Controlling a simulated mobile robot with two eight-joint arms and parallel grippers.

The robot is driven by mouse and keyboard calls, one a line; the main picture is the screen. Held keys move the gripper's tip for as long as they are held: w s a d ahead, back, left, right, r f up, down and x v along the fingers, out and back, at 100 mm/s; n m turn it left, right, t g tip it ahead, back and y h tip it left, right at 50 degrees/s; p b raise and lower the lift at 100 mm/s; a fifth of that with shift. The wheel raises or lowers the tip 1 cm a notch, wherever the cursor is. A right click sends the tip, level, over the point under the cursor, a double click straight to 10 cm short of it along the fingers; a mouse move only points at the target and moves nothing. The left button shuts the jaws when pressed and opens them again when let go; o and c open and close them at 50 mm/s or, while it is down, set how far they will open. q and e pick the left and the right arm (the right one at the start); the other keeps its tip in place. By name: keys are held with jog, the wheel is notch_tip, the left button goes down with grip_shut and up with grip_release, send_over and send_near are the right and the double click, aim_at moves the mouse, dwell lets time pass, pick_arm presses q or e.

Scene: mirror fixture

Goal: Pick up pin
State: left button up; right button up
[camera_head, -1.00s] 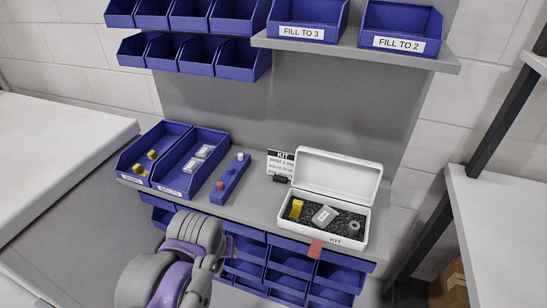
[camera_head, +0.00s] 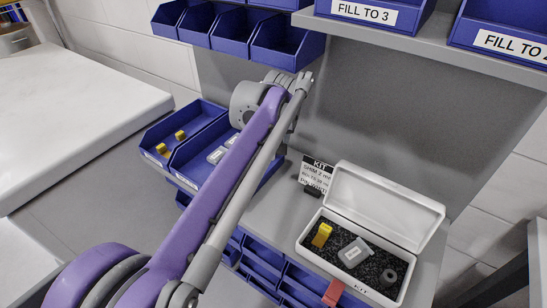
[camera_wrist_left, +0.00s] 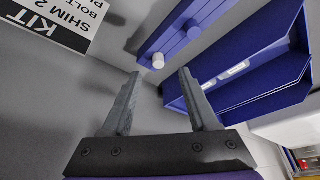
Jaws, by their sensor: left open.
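In the head view my left arm crosses the scene and hides most of the bar and the gripper itself. My right gripper is not in view.
Blue bins (camera_head: 160,150) with yellow and grey parts stand left of my arm. An open white kit box (camera_head: 310,250) holds a yellow part, a grey block and a dark ring. A KIT sign (camera_head: 317,175) stands behind it. Labelled bins sit on the shelf (camera_head: 400,35) above.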

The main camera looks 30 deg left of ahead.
aim_at(272, 153)
pick_arm(q)
jog(key=x, duration=0.2)
jog(key=b+x, duration=0.1)
jog(key=x, duration=0.4)
jog(key=shift+w+a+r+b, duration=0.1)
jog(key=shift+w+r+b, duration=0.1)
jog(key=shift+w+b, duration=0.2)
jog(key=shift+s+r, duration=0.1)
grip_shut()
